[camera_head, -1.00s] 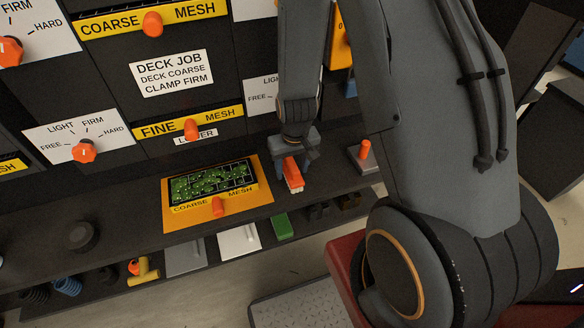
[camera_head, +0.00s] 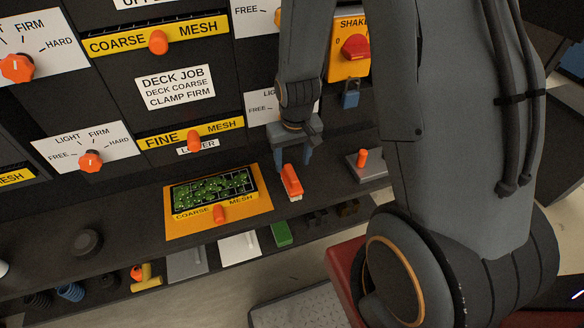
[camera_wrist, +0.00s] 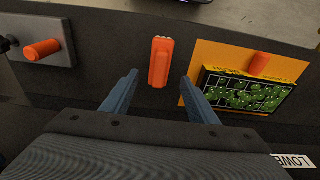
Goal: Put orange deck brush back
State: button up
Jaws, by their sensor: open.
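The orange deck brush (camera_head: 291,181) lies on the dark shelf, to the right of the yellow coarse mesh tray. Its pale bristles show at the near end. In the wrist view the brush (camera_wrist: 159,62) lies ahead of the fingertips, in line with the gap between them. My gripper (camera_head: 292,166) is open and empty, just behind and above the brush. Its two blue-grey fingers (camera_wrist: 160,92) are spread wide in the wrist view and do not touch the brush.
The yellow coarse mesh tray (camera_head: 253,208) with green bits lies left of the brush. A grey block with an orange handle (camera_head: 362,158) stands at right. A lower shelf holds a green block (camera_head: 282,234) and a white plate (camera_head: 239,245). The black panel wall rises behind.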

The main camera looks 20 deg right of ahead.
jog(key=s+r, duration=0.4)
jog(key=r, duration=0.3)
jog(key=s+r, duration=0.4)
jog(key=r, duration=0.3)
jog(key=shift+s+r, duration=0.25)
jog(key=shift+r, duration=0.15)
jog(key=shift+f+b, duration=0.9)
jog(key=shift+b, duration=0.15)
